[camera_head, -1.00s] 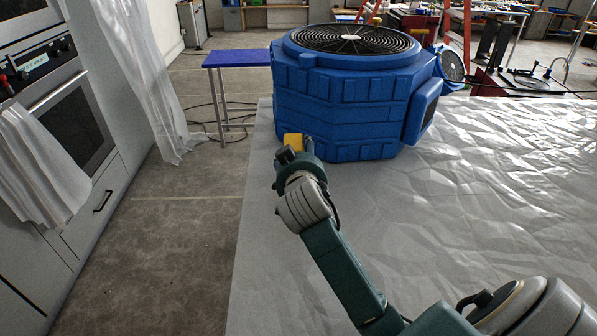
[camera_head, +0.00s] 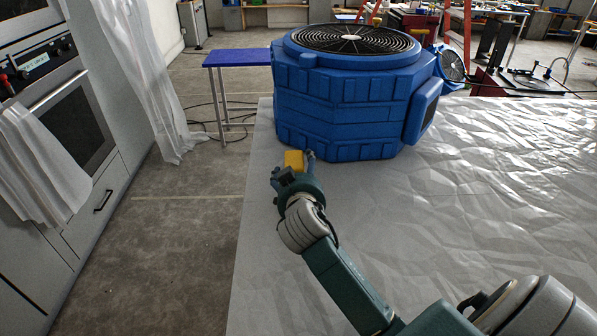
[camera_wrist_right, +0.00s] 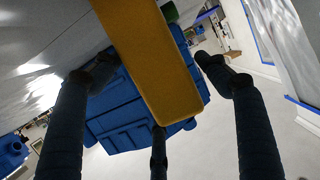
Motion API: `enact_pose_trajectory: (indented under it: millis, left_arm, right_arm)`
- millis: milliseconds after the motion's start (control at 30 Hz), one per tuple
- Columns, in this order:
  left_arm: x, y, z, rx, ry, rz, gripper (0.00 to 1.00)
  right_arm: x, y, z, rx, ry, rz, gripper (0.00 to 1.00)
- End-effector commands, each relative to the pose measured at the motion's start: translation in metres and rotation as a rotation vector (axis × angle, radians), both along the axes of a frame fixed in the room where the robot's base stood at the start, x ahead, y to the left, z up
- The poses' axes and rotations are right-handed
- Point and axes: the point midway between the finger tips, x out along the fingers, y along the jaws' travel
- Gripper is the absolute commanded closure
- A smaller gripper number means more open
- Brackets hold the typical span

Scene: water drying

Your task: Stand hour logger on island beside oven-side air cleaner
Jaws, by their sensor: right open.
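The yellow hour logger (camera_head: 294,160) is near the left edge of the island (camera_head: 262,230), just in front of the big blue air cleaner (camera_head: 345,110) at its left side. My right gripper (camera_head: 292,170) is open, with its fingers spread on either side of the logger. In the right wrist view the logger (camera_wrist_right: 150,60) is a long yellow slab between the spread fingers, with the blue air cleaner (camera_wrist_right: 115,115) behind it. I cannot tell whether the logger's base touches the island. My left gripper is out of view.
Crinkled clear sheeting (camera_head: 500,180) covers the island to the right, with free room there. The oven (camera_head: 70,115) and a draped cloth (camera_head: 40,165) are at left, across an open floor gap. A blue-topped table (camera_head: 238,57) stands behind.

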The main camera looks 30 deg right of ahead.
Motion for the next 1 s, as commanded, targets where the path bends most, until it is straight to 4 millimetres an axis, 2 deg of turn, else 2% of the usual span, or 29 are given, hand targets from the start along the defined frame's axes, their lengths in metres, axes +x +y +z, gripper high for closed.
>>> enact_pose_trajectory:
  millis: [167,267,700,1000]
  left_arm:
    - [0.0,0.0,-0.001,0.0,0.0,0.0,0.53]
    - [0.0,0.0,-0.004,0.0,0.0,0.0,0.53]
    - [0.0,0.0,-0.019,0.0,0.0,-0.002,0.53]
    - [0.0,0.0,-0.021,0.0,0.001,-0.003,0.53]
  right_arm:
    - [-0.003,0.003,0.001,0.001,-0.002,0.002,0.26]
    - [-0.013,0.009,0.004,0.003,-0.002,0.002,0.26]
    - [-0.083,0.052,0.029,0.003,-0.003,0.002,0.26]
    - [-0.098,0.06,0.036,0.0,-0.001,0.0,0.26]
